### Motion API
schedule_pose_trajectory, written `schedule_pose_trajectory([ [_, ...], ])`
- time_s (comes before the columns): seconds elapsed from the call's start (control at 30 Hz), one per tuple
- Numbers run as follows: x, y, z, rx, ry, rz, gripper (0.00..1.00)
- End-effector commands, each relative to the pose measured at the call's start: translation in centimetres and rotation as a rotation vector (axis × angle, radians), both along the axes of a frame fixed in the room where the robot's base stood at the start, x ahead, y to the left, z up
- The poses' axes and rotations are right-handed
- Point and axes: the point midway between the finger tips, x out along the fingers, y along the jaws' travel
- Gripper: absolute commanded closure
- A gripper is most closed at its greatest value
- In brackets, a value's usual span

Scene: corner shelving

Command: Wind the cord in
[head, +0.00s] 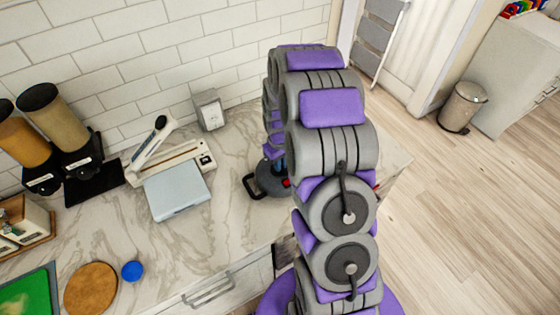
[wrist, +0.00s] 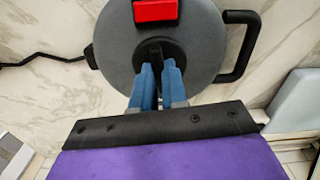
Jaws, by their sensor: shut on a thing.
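The cord reel is a round grey drum (wrist: 110,45) with a red block (wrist: 155,11) at its top edge and a black loop handle (wrist: 250,48) at its right in the wrist view. A black cord (wrist: 45,57) runs off to the left from its rim. My gripper (wrist: 158,72), with blue fingers, is shut on a black crank knob (wrist: 154,48) at the middle of the drum. In the head view the reel (head: 271,181) stands on the counter, mostly hidden behind my arm, and its loop handle (head: 250,187) points left. The fingertips' exact contact is partly hidden.
The marble counter (head: 120,225) holds a pale blue scale-like box (head: 178,190) left of the reel and a small grey box (head: 208,110) by the tiled wall. Dispensers (head: 62,120) stand at the far left. Clear counter lies in front of the reel.

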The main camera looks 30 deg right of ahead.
Motion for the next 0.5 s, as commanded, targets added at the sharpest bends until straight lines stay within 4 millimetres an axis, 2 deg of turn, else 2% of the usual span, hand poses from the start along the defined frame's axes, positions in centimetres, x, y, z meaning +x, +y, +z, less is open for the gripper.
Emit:
schedule_pose_trajectory([
  [0.5, -0.07, 0.45, -0.03, -0.002, 0.006, -0.489, 1.0],
])
